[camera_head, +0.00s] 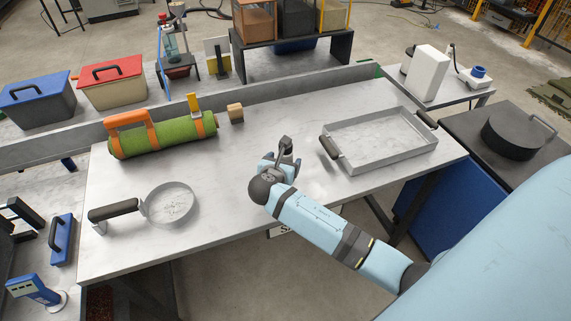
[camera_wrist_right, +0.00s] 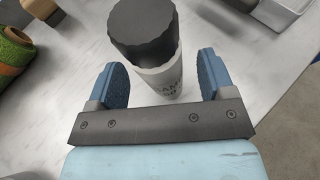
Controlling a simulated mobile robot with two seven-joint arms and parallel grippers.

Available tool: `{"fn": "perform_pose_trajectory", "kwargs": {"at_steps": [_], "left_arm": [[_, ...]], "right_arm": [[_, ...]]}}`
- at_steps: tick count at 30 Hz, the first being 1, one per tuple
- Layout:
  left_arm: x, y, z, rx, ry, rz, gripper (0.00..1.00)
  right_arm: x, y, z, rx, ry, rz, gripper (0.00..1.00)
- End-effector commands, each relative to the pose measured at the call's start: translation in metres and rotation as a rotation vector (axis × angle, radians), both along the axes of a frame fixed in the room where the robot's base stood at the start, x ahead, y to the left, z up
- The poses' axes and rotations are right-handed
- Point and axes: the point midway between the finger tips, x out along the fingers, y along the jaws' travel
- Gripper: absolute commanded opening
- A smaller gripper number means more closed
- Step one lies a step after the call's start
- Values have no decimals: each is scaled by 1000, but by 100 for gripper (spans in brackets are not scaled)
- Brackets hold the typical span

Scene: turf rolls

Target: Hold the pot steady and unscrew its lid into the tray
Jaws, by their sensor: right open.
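The pot (camera_wrist_right: 166,85) is pale grey-white with dark lettering and wears a wide black ribbed lid (camera_wrist_right: 146,32) in the right wrist view. My right gripper (camera_wrist_right: 161,75) is open, its blue fingers to either side of the pot's near part; I cannot tell whether they touch it. My left gripper is not in view.
A green turf roll (camera_head: 178,138) with orange straps and a small wooden block (camera_head: 235,112) lie at the back left of the table. A round metal pan (camera_head: 172,204) sits front left. The table between pan and gripper is clear.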

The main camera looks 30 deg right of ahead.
Motion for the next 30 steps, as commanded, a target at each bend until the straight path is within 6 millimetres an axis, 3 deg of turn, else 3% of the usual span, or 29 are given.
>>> {"fn": "perform_pose_trajectory", "kwargs": {"at_steps": [4, 12, 19, 21, 30], "left_arm": [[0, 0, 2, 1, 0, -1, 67], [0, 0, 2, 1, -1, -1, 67], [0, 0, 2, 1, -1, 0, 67], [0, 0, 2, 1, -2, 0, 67], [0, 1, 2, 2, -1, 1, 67]], "right_arm": [[10, -12, -6, -2, 1, 1, 76], [12, -15, -8, -1, 1, 0, 76], [11, -14, -8, -1, 1, 0, 25], [11, -15, -8, -1, -1, 1, 15], [12, -14, -4, 0, -2, 1, 15]]}}
